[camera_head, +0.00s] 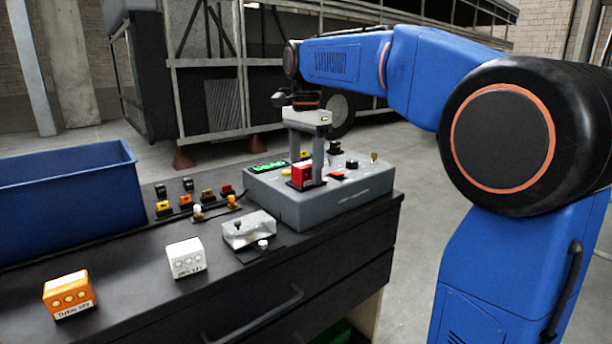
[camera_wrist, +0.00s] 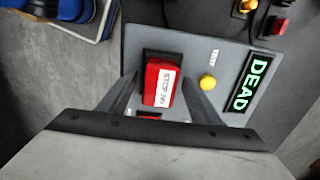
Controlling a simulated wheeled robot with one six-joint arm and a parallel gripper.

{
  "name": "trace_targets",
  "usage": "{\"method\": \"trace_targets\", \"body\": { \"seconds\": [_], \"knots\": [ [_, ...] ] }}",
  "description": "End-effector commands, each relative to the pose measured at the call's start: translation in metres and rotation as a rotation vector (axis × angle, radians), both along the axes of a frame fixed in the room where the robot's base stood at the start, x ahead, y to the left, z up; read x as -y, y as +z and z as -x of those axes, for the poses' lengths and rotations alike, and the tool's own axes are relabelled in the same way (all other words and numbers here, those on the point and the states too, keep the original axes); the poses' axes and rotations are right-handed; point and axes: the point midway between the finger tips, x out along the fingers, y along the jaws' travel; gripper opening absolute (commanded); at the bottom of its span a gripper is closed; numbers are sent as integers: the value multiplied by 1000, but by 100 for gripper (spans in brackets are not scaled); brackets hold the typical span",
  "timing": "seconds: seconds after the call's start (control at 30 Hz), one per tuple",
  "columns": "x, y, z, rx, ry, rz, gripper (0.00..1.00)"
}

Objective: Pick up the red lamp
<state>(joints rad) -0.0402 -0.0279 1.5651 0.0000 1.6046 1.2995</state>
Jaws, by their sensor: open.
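The red lamp (camera_head: 301,175) is a red block on top of the grey box (camera_head: 345,204). In the wrist view the lamp (camera_wrist: 157,84) has a white label reading "STOP 24V" and sits at a dark square on the box. My gripper (camera_head: 308,168) is open and points down at it. In the wrist view one finger of my gripper (camera_wrist: 160,78) is on each side of the lamp, with the lamp between them. I cannot tell whether either finger touches it.
The display (camera_wrist: 249,83) on the box reads "DEAD" in green, near a yellow knob (camera_wrist: 208,82). A white block (camera_head: 186,259), an orange block (camera_head: 69,295) and a grey fixture (camera_head: 249,229) stand on the dark bench. A blue bin (camera_head: 70,200) is at the left. Several small coloured parts lie behind.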

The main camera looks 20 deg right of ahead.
Motion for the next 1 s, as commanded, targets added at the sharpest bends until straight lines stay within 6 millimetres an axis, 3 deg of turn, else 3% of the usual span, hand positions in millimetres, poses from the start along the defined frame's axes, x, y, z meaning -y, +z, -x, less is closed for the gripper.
{"method": "trace_targets", "body": {
  "seconds": [0.13,0.33,0.4,0.67,1.0],
  "knots": [
    [0,0,0,0,0,0,58],
    [0,0,0,0,0,0,12],
    [0,1,0,0,0,0,7],
    [0,4,0,1,0,0,7],
    [0,56,-1,3,0,0,7]
  ]
}}
